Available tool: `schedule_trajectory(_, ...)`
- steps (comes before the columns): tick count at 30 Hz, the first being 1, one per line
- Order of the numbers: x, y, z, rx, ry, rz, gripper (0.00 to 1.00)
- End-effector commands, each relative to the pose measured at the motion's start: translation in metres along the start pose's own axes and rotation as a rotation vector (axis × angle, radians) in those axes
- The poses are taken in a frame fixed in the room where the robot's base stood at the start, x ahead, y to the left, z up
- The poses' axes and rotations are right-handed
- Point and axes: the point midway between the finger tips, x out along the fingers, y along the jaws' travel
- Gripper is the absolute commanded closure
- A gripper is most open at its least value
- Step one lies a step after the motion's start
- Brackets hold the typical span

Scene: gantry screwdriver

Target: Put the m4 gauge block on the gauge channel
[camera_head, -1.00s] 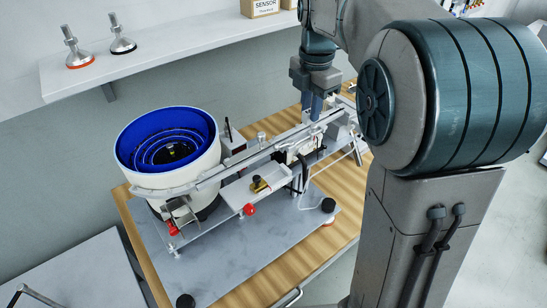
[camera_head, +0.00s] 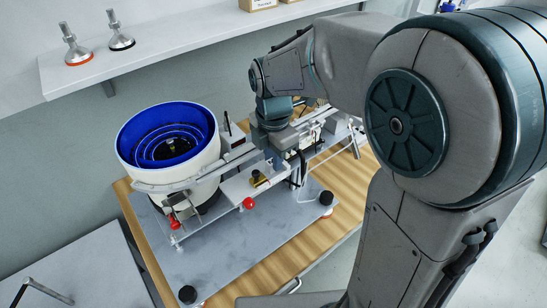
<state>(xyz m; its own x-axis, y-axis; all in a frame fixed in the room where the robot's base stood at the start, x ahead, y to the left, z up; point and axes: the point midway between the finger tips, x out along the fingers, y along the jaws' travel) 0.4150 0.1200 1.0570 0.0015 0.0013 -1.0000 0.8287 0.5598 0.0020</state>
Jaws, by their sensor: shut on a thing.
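My gripper (camera_head: 279,155) is low over the feeder assembly, pointing down beside the middle of the long metal rail (camera_head: 225,160). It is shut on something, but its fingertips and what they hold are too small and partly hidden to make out. I cannot clearly identify the m4 gauge block; it may be the thing held. I cannot tell for sure which part is the gauge channel; the rail runs from the bowl towards the right, partly hidden behind my gripper. A small yellow and black part (camera_head: 259,179) sits on the white plate in front of the rail.
A white bowl feeder with a blue inside (camera_head: 168,135) stands left of my gripper. A red knob (camera_head: 248,203) is at the plate's front. The grey baseplate (camera_head: 235,245) has bare room in front. A wall shelf (camera_head: 180,55) holds two levelling feet.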

Motion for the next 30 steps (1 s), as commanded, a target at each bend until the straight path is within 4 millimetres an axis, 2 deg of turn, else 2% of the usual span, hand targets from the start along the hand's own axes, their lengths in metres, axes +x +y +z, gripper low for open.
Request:
schedule_trajectory(3, 0.011, 0.000, 0.000, 0.000, 0.001, -0.001, 1.00)
schedule_trajectory(15, 0.018, 0.000, 0.000, 0.000, 0.000, 0.001, 1.00)
schedule_trajectory(16, 0.016, 0.000, 0.000, 0.000, 0.001, 0.001, 0.74)
schedule_trajectory(18, 0.015, 0.000, 0.000, 0.000, 0.001, 0.001, 0.60)
schedule_trajectory(26, 0.015, 0.000, 0.000, 0.000, 0.000, 0.000, 0.60)
schedule_trajectory(30, 0.008, 0.001, 0.000, -0.001, 0.001, 0.003, 0.60)
